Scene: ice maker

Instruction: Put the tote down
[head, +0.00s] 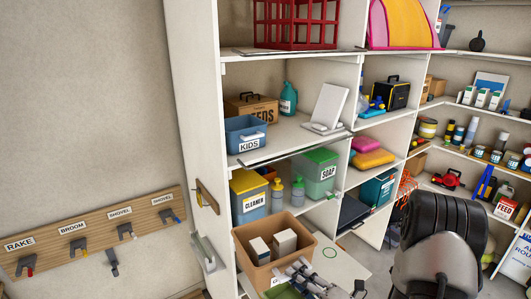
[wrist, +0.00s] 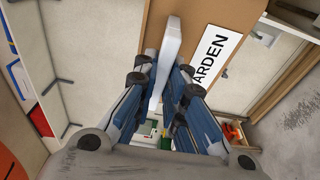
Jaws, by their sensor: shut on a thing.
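The tote is a brown open box (head: 246,245) at the bottom centre of the head view, with a white label starting with G. Two pale boxes (head: 284,242) stand inside it. In the wrist view its brown wall (wrist: 191,28) shows the label "GARDEN" (wrist: 216,58). My gripper (head: 296,269) is at the front wall of the tote in the head view. In the wrist view its fingers (wrist: 165,75) close on a pale upright piece at the tote's wall. The tote's underside is hidden, so I cannot tell whether it touches a surface.
A tall white shelf unit stands behind the tote. A yellow-lidded CLEANER bin (head: 249,193), a green SOAP bin (head: 318,172) and bottles fill one shelf. A blue KIDS bin (head: 246,134) is above.

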